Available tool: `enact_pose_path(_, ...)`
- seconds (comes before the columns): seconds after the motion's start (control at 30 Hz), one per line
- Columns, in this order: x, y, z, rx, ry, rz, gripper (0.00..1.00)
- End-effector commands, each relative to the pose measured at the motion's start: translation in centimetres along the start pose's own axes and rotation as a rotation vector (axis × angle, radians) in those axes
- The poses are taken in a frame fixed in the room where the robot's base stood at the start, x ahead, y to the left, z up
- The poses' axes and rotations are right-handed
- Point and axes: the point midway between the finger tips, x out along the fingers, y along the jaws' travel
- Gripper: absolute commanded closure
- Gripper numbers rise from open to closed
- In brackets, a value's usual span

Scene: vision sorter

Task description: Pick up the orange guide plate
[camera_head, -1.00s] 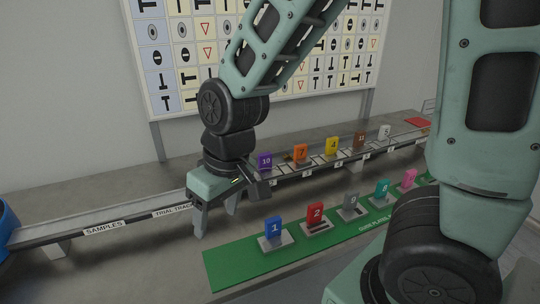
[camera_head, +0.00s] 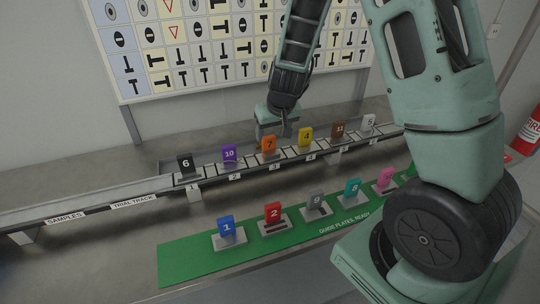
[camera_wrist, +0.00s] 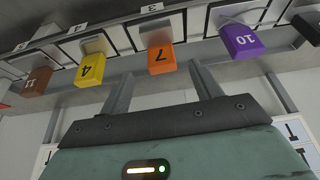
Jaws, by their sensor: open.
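The orange guide plate (camera_head: 268,146), marked 7, stands upright in a slot of the raised track, between the purple plate and the yellow plate. It also shows in the wrist view (camera_wrist: 160,58), upside down, near the middle. My gripper (camera_head: 274,130) is just behind and above the orange plate in the head view, partly overlapped by it. In the wrist view my gripper (camera_wrist: 163,82) is open and empty, its two fingers apart and pointing toward either side of the orange plate. I see no contact with it.
Purple plate 10 (camera_head: 229,155), black plate 6 (camera_head: 186,166), yellow plate 4 (camera_head: 305,138), brown plate 11 (camera_head: 338,131) and grey-white plate 5 (camera_head: 368,124) stand along the same track. A green mat (camera_head: 185,262) in front holds several more plates. A sign board (camera_head: 215,50) is behind.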

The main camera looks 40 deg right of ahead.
Motion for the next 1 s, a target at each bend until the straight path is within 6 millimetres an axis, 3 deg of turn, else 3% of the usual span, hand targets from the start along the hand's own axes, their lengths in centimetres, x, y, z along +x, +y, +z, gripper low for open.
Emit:
enact_pose_path(0.1, 1.4, 0.0, 0.0, 0.002, -0.001, 0.0, 0.36)
enact_pose_path(0.33, 2.7, 0.0, 0.0, 0.002, -0.002, 0.0, 0.36)
enact_pose_path(0.6, 6.2, 0.0, -0.2, 0.002, -0.001, 0.0, 0.36)
enact_pose_path(0.97, 7.0, -0.1, -0.2, 0.0, 0.001, -0.001, 0.36)
enact_pose_path(1.0, 7.0, -0.1, -0.2, 0.0, 0.001, -0.001, 0.47)
